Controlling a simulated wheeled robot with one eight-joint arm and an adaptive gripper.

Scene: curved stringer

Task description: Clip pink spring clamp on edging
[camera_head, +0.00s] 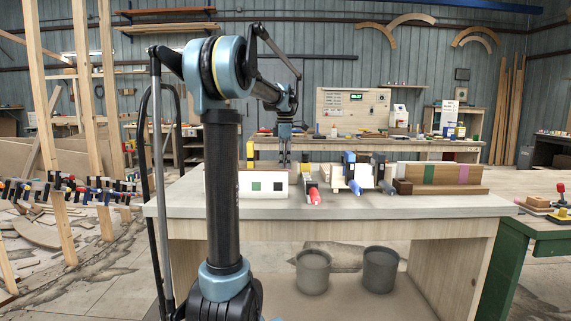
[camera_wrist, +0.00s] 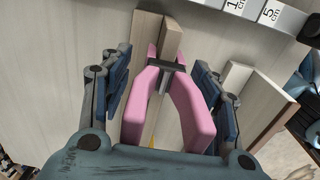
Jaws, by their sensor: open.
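The pink spring clamp (camera_wrist: 190,106) shows in the wrist view with its two handles toward my gripper and a dark pivot at the far end. Its jaw end is beside a narrow wooden block (camera_wrist: 172,38). My gripper (camera_wrist: 168,112) is open, with one blue-padded finger on each side of the clamp and gaps visible between. In the head view my gripper (camera_head: 285,156) points down at the back of the workbench. I cannot clearly make out the clamp there. A brown wooden strip piece (camera_head: 440,178) with green and pink patches, possibly the edging, stands on the bench at right.
A white board (camera_head: 262,188) with green and dark squares stands on the workbench (camera_head: 400,207). Clamps with red (camera_head: 314,195) and blue (camera_head: 355,187) parts stand to its right. The bench front is clear. Two grey buckets (camera_head: 313,272) sit below.

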